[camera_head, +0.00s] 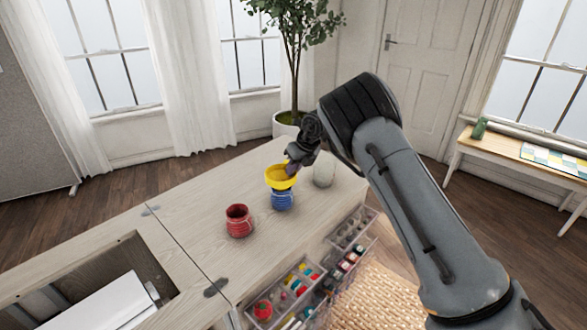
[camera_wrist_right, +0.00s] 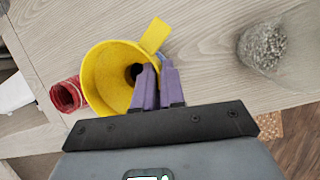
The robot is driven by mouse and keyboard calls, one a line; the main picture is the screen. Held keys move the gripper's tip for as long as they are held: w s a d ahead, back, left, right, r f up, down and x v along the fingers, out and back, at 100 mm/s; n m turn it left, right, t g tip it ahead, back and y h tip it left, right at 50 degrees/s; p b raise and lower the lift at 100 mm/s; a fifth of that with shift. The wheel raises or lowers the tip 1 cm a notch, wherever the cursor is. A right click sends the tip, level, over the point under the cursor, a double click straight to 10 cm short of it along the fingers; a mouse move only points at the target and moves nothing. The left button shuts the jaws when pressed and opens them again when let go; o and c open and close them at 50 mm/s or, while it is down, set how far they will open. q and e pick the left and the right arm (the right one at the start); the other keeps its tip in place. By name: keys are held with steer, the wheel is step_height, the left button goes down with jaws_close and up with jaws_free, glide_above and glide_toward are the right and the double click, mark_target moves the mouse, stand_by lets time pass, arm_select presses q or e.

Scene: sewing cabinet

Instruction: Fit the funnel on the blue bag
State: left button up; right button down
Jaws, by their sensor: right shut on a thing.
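The yellow funnel (camera_head: 281,176) is directly above the blue bag (camera_head: 283,200) on the cabinet top. My right gripper (camera_head: 293,166) is shut on the funnel at its right side. In the right wrist view, the purple fingers (camera_wrist_right: 157,88) grip the wall of the funnel (camera_wrist_right: 108,72), which shows its wide mouth and dark spout hole. The funnel hides the top of the bag, so I cannot tell whether its spout is inside. A bit of blue shows behind the fingers in the wrist view. My left gripper is not in view.
A red bag (camera_head: 238,221) stands to the left of the blue one. A pale, glassy container (camera_head: 324,172) stands close on the right. Clear drawers (camera_head: 301,286) of sewing supplies stick out at the cabinet's front. The cabinet top (camera_head: 190,215) is free to the left.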

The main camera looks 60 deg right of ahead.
steer(key=shift+f, duration=0.25)
stand_by(0.4)
steer(key=c, duration=1.1)
jaws_free()
steer(key=shift+c, duration=0.2)
steer(key=shift+r, duration=0.1)
